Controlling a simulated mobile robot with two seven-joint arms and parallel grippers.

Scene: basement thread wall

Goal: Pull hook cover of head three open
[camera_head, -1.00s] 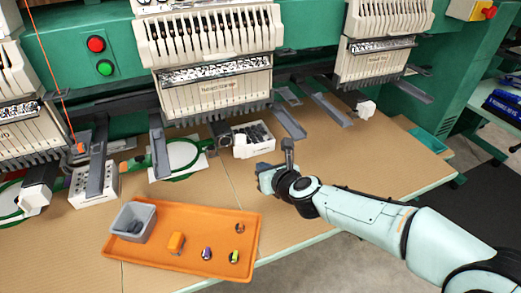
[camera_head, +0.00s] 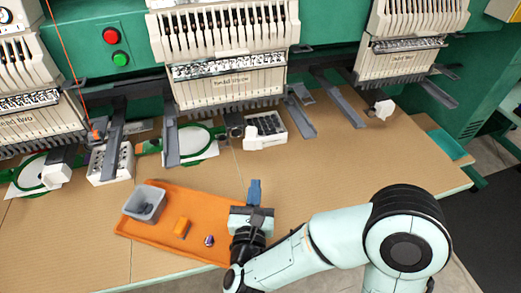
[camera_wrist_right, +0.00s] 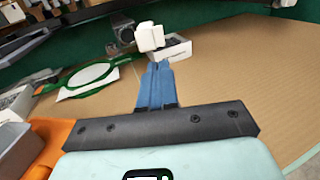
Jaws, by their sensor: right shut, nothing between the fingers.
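The middle embroidery head (camera_head: 230,88) is likely head three, as the head to its left reads "two". Its small white hook cover (camera_head: 250,137) sits at the front end of the dark arm below it. In the right wrist view the white cover (camera_wrist_right: 149,37) shows just beyond the fingertips and apart from them; it looks closed, though I cannot be sure. My right gripper (camera_head: 254,188) is shut and empty, low in front of the cover by the orange tray's right edge. Its blue fingers (camera_wrist_right: 157,85) point towards the cover. My left gripper is not in view.
The orange tray (camera_head: 160,236) holds a grey bin (camera_head: 144,203), an orange block (camera_head: 182,228) and a small spool. A white box (camera_head: 268,128) stands right beside the cover. Grey rails (camera_head: 298,115) jut out nearby. A green hoop (camera_head: 195,143) lies left. The table right is clear.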

